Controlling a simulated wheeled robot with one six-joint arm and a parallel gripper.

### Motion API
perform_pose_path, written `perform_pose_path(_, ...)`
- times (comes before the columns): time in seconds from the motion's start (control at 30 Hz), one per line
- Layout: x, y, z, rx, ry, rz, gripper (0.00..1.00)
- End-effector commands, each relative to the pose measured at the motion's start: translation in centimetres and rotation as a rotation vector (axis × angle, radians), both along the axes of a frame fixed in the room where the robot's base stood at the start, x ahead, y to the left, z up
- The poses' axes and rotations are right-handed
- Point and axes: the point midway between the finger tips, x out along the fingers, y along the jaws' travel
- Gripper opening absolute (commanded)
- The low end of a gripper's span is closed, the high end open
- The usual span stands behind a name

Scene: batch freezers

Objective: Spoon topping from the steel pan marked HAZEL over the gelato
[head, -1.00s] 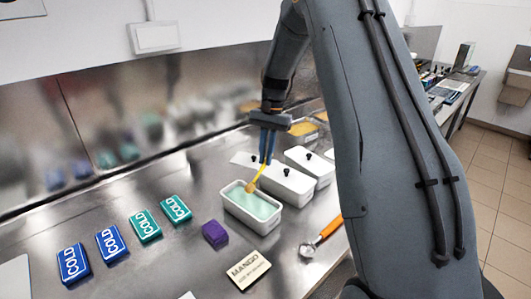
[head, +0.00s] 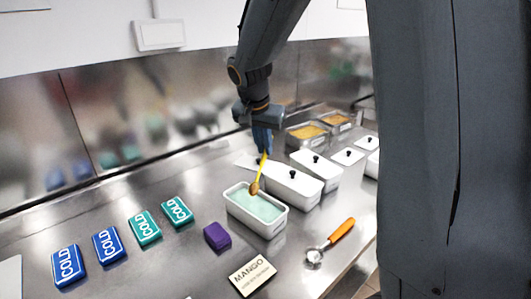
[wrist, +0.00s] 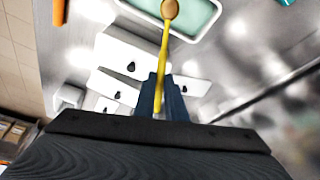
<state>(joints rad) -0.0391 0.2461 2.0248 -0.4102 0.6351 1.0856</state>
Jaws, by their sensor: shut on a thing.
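My gripper (head: 262,140) is shut on a yellow spoon (head: 262,170). The spoon's bowl, brown on its face, hangs over the white tub (head: 237,212) of pale green gelato (head: 258,205). In the wrist view the spoon (wrist: 165,50) runs from between the fingers (wrist: 162,95) to over the gelato (wrist: 195,14). Whether the bowl touches the gelato I cannot tell. Two steel pans with orange-brown contents, a nearer one (head: 290,140) and a farther one (head: 350,125), stand at the back right. No HAZEL marking is readable on either.
Several lidded white tubs (head: 318,185) stand right of the gelato. An orange-handled scoop (head: 330,240), a MANGO card (head: 252,275) and a purple block (head: 217,236) lie in front. Blue and teal COLD packs (head: 145,227) lie left. My arm hides the right side.

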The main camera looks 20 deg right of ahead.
Motion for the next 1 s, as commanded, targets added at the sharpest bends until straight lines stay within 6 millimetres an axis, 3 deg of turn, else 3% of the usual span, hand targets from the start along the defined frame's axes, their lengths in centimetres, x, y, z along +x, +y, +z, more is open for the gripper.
perform_pose_path(1.0, -1.9, 1.9, 1.1, -0.161, -0.173, 0.002, 0.00)
